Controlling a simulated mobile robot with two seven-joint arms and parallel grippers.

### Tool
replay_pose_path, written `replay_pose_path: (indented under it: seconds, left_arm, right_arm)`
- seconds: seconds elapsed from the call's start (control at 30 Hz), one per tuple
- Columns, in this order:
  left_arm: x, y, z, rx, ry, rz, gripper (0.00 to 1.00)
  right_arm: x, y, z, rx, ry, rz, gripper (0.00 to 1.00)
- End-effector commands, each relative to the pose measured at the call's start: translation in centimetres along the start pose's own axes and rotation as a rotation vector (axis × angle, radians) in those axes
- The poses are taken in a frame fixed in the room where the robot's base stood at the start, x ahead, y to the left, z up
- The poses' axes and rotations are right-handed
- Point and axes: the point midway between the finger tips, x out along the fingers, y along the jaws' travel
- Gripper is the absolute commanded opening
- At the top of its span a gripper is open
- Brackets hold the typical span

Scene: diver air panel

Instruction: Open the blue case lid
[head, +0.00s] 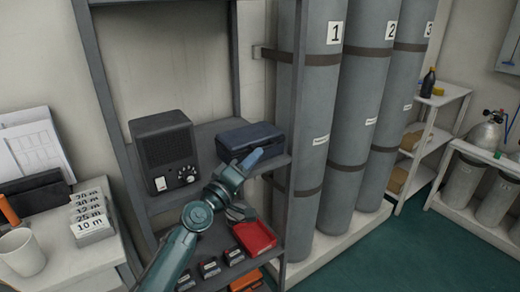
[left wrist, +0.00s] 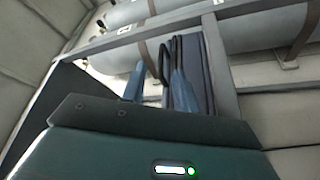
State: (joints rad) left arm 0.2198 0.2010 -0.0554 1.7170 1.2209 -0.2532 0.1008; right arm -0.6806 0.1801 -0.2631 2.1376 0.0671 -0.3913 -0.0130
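The blue case (head: 250,139) lies on the upper shelf, right of a dark radio-like box. Its lid looks closed. My left gripper (head: 251,158) is at the case's front edge, with its blue fingertips overlapping the case in the head view; I cannot tell whether they touch it. In the left wrist view, the two fingers of my left gripper (left wrist: 158,88) stand apart, and a dark loop-like part, perhaps the case's handle, shows between them. The dark case side (left wrist: 205,75) shows just right of the fingers. My right gripper is not in view.
The dark box (head: 163,151) with knobs stands left of the case. A shelf post (head: 293,110) and tall grey cylinders (head: 318,130) are close on the right. A red box (head: 256,237) sits on the shelf below. A white cup (head: 22,252) stands at left.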

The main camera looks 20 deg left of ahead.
Motion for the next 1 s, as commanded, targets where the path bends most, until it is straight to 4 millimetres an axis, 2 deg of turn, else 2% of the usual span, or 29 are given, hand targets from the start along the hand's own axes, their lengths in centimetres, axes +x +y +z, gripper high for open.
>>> replay_pose_path:
  seconds: [0.1,0.23,0.6,1.0]
  left_arm:
    - [1.9,0.1,-0.1,0.000,0.001,0.001,0.30]
    - [3.2,0.0,0.0,0.000,0.000,0.000,0.30]
    - [3.7,0.0,0.0,0.001,0.000,-0.001,0.30]
    - [3.7,0.0,0.0,0.001,0.000,-0.001,0.00]
  right_arm:
    - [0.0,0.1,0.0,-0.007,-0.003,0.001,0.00]
    - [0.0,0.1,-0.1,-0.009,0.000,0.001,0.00]
    - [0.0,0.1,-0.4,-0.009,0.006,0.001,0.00]
    - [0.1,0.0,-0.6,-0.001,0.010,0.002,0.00]
